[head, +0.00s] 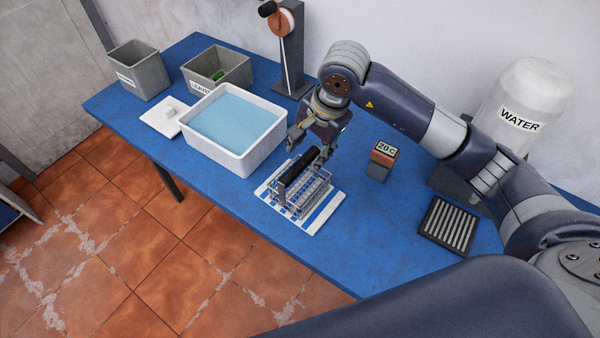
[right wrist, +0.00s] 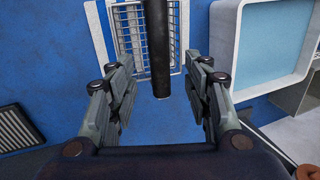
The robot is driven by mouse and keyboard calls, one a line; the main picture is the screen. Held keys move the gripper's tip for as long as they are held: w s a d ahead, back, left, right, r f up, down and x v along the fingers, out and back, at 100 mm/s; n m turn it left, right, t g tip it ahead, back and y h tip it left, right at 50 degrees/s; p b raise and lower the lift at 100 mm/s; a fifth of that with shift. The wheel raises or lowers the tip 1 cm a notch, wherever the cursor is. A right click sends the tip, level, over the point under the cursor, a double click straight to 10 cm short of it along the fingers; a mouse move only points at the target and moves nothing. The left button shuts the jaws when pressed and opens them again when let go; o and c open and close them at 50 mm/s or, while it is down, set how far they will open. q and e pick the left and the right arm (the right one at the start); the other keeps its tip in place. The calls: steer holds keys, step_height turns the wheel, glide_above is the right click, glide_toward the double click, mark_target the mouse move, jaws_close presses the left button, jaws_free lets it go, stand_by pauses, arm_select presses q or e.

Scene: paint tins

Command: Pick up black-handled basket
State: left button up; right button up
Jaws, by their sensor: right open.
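The wire basket (head: 306,196) stands on a white slatted rack near the front edge of the blue table. Its thick black handle (head: 297,165) runs along its top, and the handle also shows in the right wrist view (right wrist: 158,45). My right gripper (head: 310,150) is open just above the handle's far end. In the right wrist view my right gripper (right wrist: 164,88) has one finger on each side of the handle's near end, with gaps on both sides. The wire mesh (right wrist: 131,35) shows beyond. My left gripper is not in view.
The white slatted rack (head: 325,217) lies under the basket. A white tub of blue liquid (head: 238,163) stands to the left. A 20 C device (head: 380,160), a dark grille (head: 449,222) and a WATER tank (head: 520,95) stand to the right. Grey bins (head: 139,75) are at far left.

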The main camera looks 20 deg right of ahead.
mark_target(301, 163)
steer(key=shift+s+a+f, duration=0.1)
steer(key=shift+a+f, duration=0.15)
steer(key=shift+f, duration=0.25)
steer(key=shift+s+a+f, duration=0.1)
steer(key=shift+a+f, duration=0.1)
steer(key=shift+f, duration=0.3)
steer(key=p+x, duration=0.3)
steer(key=x, duration=0.1)
steer(key=shift+w+f, duration=0.2)
steer(key=shift+w, duration=0.05)
steer(key=shift+a+f, duration=0.15)
steer(key=shift+f, duration=0.25)
steer(key=shift+w, duration=0.1)
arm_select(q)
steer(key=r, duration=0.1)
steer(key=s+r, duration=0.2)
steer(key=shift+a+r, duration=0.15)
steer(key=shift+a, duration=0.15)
arm_select(e)
jaws_close()
